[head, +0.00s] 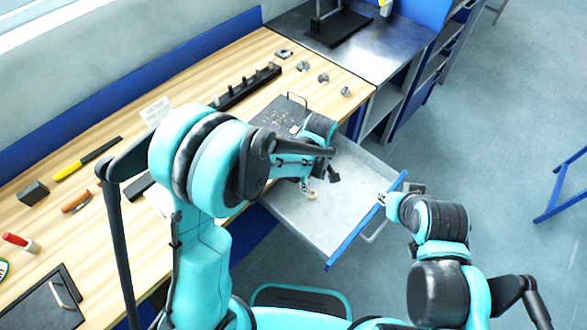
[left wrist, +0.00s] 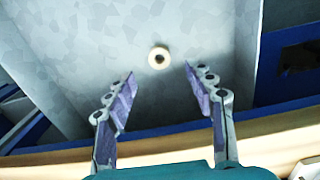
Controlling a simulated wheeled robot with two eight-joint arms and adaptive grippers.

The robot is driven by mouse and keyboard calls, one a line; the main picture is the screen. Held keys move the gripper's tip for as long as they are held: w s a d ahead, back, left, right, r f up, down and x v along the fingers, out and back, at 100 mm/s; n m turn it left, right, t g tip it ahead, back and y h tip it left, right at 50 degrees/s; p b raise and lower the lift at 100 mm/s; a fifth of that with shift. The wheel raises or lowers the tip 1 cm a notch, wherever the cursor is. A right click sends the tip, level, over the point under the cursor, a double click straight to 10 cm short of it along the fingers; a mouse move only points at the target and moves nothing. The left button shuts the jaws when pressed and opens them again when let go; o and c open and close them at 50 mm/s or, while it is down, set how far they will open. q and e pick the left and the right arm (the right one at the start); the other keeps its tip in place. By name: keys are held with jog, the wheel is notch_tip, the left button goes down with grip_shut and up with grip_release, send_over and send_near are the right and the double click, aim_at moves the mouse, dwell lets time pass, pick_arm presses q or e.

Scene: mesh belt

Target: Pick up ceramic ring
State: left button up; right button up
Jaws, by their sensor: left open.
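The ceramic ring (left wrist: 152,60) is a small cream ring with a dark hole. It lies on the grey floor of the pulled-out drawer (left wrist: 90,40). In the head view the ring (head: 312,195) shows just below my left gripper (head: 318,180), near the middle of the drawer (head: 300,215). In the left wrist view my left gripper (left wrist: 160,72) is open and empty, its two fingers apart. The ring appears between and just beyond the fingertips, touching neither. My right gripper (head: 385,199) is at the drawer's blue front edge; its fingers are too small to read.
The drawer's blue front (head: 345,245) and side walls bound the space around the ring. The wooden workbench (head: 215,90) beside it holds a dark peg rack (head: 245,88), a yellow-handled tool (head: 70,172) and small metal parts.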

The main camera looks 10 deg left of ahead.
aim_at(312, 191)
pick_arm(q)
jog(key=f, duration=0.2)
jog(key=f+b, duration=0.1)
jog(key=shift+w+a+f+n, duration=0.1)
jog(key=shift+w+f+n, duration=0.05)
jog(key=shift+w+n, duration=0.15)
notch_tip(312, 191, down, 5)
jog(key=shift+f+b, duration=0.15)
jog(key=shift+b, duration=0.9)
jog(key=shift+c, duration=1)
jog(key=c, duration=0.9)
pick_arm(e)
jog(key=f, duration=0.2)
jog(key=shift+w+a+f, duration=0.3)
jog(key=shift+w, duration=0.05)
